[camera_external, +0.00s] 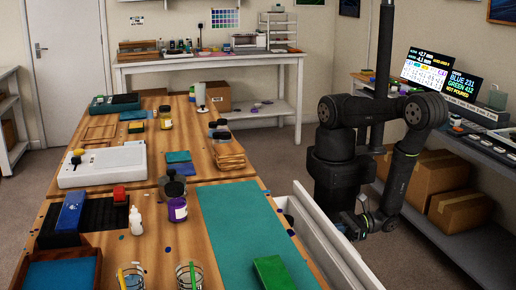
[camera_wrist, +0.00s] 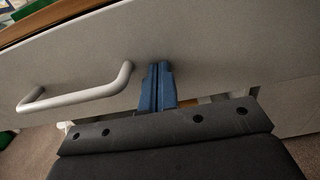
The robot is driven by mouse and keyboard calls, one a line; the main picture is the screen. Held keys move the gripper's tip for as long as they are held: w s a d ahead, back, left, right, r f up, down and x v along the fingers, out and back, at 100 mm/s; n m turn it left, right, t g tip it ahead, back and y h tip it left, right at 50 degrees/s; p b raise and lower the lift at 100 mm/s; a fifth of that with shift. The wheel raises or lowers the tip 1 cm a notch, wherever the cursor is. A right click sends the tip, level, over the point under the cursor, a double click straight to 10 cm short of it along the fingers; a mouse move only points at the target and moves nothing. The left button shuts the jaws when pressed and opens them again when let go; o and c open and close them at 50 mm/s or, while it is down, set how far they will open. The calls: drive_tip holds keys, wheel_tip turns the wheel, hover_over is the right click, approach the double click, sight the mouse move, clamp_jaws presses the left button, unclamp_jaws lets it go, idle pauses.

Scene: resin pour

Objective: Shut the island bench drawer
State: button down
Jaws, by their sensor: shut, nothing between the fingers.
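The island bench drawer (camera_external: 330,238) is pulled out from the right side of the wooden bench. Its pale front panel also fills much of the wrist view (camera_wrist: 215,50). A grey bar handle (camera_wrist: 75,97) is on the panel, to the left of my fingers. My gripper (camera_external: 348,226) is low beside the drawer's outer side. In the wrist view my gripper (camera_wrist: 160,72) has its two blue fingers together and empty, with the tips at the panel. I cannot tell whether they touch it.
The bench top (camera_external: 226,172) holds a teal mat (camera_external: 240,225), a green block (camera_external: 281,272), bottles, cups and trays. A shelf with cardboard boxes (camera_external: 440,185) stands to the right of my arm. Grey floor lies between them.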

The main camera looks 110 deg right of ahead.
drive_tip(key=w, duration=1.2)
drive_tip(key=shift+w, duration=0.7)
drive_tip(key=shift+r, duration=0.1)
drive_tip(key=shift+a, duration=0.1)
drive_tip(key=s, duration=1.4)
drive_tip(key=shift+s, duration=0.25)
drive_tip(key=shift+w, duration=0.15)
drive_tip(key=shift+w, duration=6.8)
